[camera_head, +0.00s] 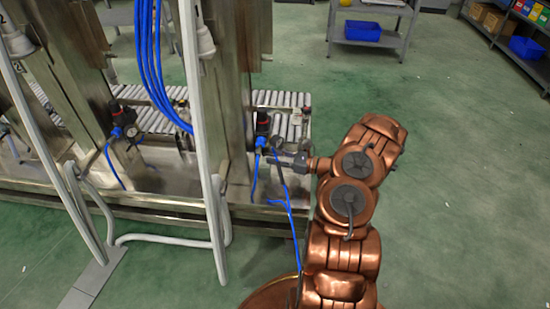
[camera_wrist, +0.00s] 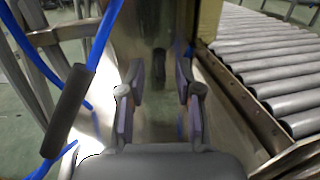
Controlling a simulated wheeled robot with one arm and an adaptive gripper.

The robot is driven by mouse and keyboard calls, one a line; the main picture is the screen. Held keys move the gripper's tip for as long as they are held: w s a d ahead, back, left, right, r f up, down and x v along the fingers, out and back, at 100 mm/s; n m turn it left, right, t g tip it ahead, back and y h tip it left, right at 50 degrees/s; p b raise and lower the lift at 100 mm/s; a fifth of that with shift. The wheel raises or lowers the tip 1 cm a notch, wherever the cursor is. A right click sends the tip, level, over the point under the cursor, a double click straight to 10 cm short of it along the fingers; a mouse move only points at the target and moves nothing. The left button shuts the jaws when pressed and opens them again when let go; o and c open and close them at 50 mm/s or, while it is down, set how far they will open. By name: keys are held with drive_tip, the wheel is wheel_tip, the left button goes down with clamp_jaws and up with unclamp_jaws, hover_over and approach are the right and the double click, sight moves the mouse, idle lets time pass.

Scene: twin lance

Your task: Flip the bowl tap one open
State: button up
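My gripper (camera_head: 274,158) is at the end of my copper-coloured arm, beside the steel frame of the machine. In the wrist view its two fingers (camera_wrist: 160,98) are spread apart with nothing between them; a steel surface lies beyond. A black-topped regulator with blue fittings (camera_head: 262,128) stands on the frame just behind my gripper in the head view. A dark sleeve on a blue hose (camera_wrist: 68,110) is left of the fingers in the wrist view, apart from them. I cannot tell which part is bowl tap one; no tap lever shows clearly.
A roller conveyor (camera_wrist: 270,70) runs along the right in the wrist view. A second regulator (camera_head: 122,118) is further left. Blue hoses (camera_head: 154,65) and a pale upright pole (camera_head: 205,150) stand near the frame. Green floor (camera_head: 460,190) is clear on the right.

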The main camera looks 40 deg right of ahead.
clamp_jaws()
idle(0.3)
drive_tip(key=shift+w+n+g+y+p, duration=0.15)
drive_tip(key=shift+n+g+y+p, duration=0.15)
drive_tip(key=shift+n+y+p, duration=0.1)
drive_tip(key=shift+d, duration=0.1)
drive_tip(key=shift+w+d+n+g+y, duration=0.1)
drive_tip(key=shift+w+n+g+y, duration=0.05)
drive_tip(key=shift+n+g+y, duration=0.5)
drive_tip(key=shift+g+y, duration=0.35)
